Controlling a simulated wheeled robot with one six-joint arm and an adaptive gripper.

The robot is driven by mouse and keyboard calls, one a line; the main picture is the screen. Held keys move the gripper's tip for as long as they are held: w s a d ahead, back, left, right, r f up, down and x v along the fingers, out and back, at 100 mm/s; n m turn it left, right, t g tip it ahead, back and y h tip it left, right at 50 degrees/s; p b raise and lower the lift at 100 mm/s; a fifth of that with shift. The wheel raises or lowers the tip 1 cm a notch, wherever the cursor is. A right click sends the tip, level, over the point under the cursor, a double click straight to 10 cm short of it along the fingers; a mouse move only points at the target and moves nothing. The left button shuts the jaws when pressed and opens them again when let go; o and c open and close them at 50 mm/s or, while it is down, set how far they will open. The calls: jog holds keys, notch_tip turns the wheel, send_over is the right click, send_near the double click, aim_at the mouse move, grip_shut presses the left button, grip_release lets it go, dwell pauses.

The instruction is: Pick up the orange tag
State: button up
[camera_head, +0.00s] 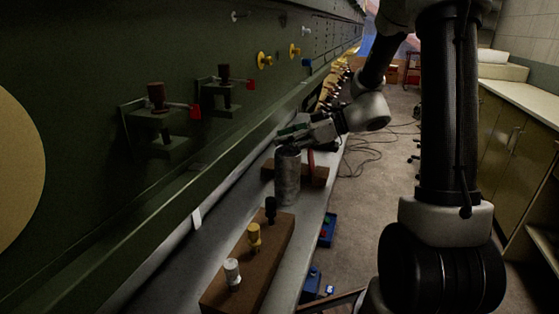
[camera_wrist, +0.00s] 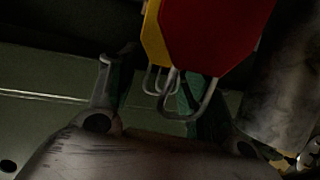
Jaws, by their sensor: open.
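In the wrist view a yellow-orange tag (camera_wrist: 154,36) shows as a strip at the top, mostly hidden behind a larger red tag (camera_wrist: 205,32). Wire hooks show at the lower ends of both tags. My gripper (camera_wrist: 158,82) is open, with one finger left of the hooks and the other behind or beside them on the right; I cannot tell if it touches them. In the head view my gripper (camera_head: 292,132) is just above a grey metal cylinder (camera_head: 287,178). A thin red piece, likely the red tag (camera_head: 311,161), shows right of the cylinder; the orange tag cannot be made out there.
The cylinder's grey side (camera_wrist: 287,92) is close at right in the wrist view. A wooden block (camera_head: 245,275) with white, yellow and black pegs lies nearer on the narrow bench. The green fuselage panel (camera_head: 75,70), with protruding fittings, runs along the left.

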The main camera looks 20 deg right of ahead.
jog(key=c, duration=0.8)
jog(key=shift+c, duration=0.4)
jog(key=shift+r, duration=0.1)
notch_tip(320, 180, up, 10)
